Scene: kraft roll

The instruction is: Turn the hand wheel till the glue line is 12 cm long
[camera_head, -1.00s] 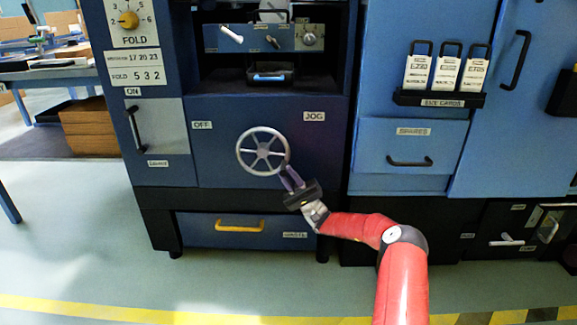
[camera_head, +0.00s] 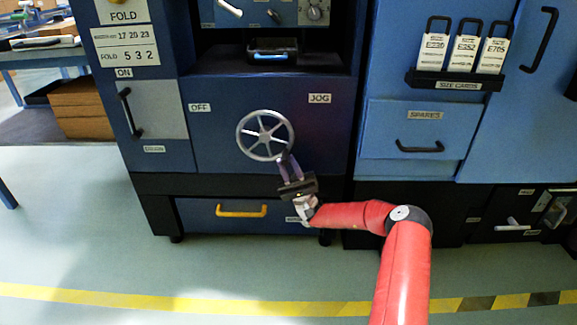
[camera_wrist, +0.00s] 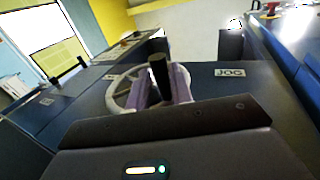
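The hand wheel (camera_head: 265,135) is a grey spoked wheel on the dark blue machine front, between the OFF and JOG labels. My gripper (camera_head: 289,165) is at the wheel's lower right rim. In the wrist view its two purple fingers (camera_wrist: 160,90) stand on either side of the wheel's black handle (camera_wrist: 158,68), close against it. The wheel's grey rim (camera_wrist: 122,88) curves behind the fingers there. I cannot make out a glue line in either view.
A tray with a blue front edge (camera_head: 272,52) sits in the recess above the wheel. A yellow-handled drawer (camera_head: 228,210) is below. A grey door (camera_head: 158,110) with a black handle is left. Blue cabinets with size cards (camera_head: 462,50) stand right. The floor in front is clear.

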